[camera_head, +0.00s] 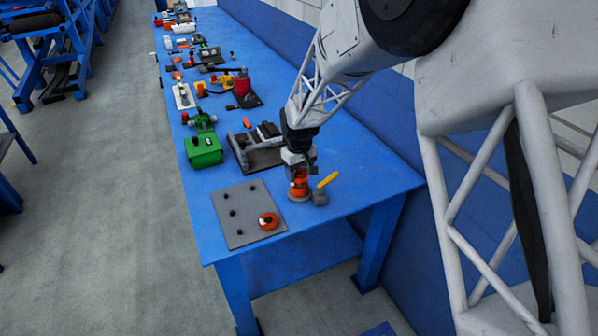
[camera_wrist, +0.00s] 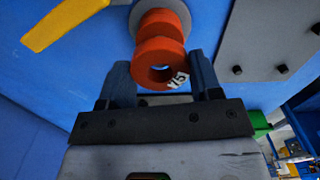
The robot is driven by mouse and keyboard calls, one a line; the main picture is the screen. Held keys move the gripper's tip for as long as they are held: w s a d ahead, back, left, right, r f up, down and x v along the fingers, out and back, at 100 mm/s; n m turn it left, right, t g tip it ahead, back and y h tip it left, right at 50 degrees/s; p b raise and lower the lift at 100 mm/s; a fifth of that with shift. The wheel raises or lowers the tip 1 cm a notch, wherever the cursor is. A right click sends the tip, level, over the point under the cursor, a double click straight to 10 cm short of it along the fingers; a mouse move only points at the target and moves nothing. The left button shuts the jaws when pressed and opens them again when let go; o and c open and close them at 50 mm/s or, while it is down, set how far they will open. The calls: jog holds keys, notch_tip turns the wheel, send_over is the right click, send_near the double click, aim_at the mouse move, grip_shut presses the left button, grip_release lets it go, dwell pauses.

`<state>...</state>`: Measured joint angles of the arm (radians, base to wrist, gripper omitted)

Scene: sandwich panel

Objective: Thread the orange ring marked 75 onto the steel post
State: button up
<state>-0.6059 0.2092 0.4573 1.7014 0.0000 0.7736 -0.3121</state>
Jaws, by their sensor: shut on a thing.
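My gripper (camera_head: 299,173) is shut on an orange ring, seen in the wrist view (camera_wrist: 148,53) between the two fingers (camera_wrist: 160,82). White digits on its face look like 75. In the head view the gripper points down over a round grey base (camera_head: 298,198) with orange on it. In the wrist view a second orange-red round part (camera_wrist: 160,20) sits just behind the held ring, over the pale base. The steel post itself is mostly hidden. I cannot tell whether the post is inside the held ring's hole.
A yellow-handled grey fitting (camera_head: 328,180) stands close right of the base. A grey panel (camera_head: 236,228) with several black pegs and another orange ring (camera_head: 269,221) lies front left. A green box (camera_head: 204,150) and a dark fixture (camera_head: 262,158) stand behind on the blue table (camera_head: 345,170).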

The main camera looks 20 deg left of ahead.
jog(key=shift+f, duration=1.15)
dwell(1.4)
jog(key=o, duration=1.2)
jog(key=shift+r, duration=4.3)
